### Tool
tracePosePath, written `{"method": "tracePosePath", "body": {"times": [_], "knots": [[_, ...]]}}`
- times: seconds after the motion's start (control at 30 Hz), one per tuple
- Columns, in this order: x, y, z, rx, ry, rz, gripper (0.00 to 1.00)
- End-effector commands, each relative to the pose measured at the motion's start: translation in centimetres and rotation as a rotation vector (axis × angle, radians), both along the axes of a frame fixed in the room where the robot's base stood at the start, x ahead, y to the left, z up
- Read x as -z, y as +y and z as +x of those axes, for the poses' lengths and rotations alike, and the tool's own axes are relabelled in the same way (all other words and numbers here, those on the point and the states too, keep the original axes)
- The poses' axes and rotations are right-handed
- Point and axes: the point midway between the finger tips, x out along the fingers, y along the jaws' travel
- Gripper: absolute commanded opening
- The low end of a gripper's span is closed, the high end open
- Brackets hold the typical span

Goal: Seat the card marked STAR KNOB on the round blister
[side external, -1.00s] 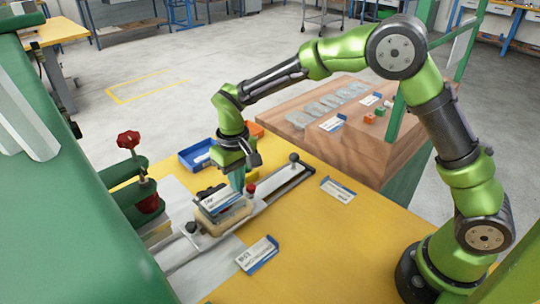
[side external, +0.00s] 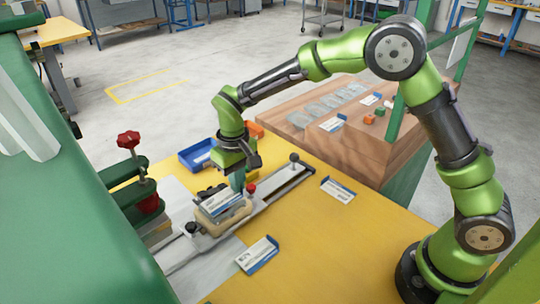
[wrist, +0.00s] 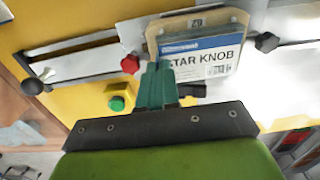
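The STAR KNOB card (wrist: 208,58), white with a blue band, faces up over the tan nest (wrist: 152,38) in the wrist view. In the side view the card (side external: 221,203) lies just above or on the nest (side external: 232,222); I cannot tell if it touches. My gripper (wrist: 158,82) has its teal fingers closed at one edge of the card, covering the start of its lettering. In the side view my gripper (side external: 238,182) points down at the card's far edge. The round blister is not clearly visible; dark lobes (side external: 209,191) show beside the card.
The nest sits on a slide rail (side external: 272,192) with a red knob (side external: 251,188) and a ball handle (side external: 294,158). Other cards (side external: 257,255) (side external: 338,190) lie on the yellow table. A blue bin (side external: 196,156) stands behind.

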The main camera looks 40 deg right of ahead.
Motion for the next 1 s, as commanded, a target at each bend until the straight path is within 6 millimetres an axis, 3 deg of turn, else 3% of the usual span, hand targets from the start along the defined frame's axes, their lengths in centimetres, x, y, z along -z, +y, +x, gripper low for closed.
{"method": "tracePosePath", "body": {"times": [1.0], "knots": [[1.3,0.0,0.0,0.001,0.001,0.000,0.00]]}}
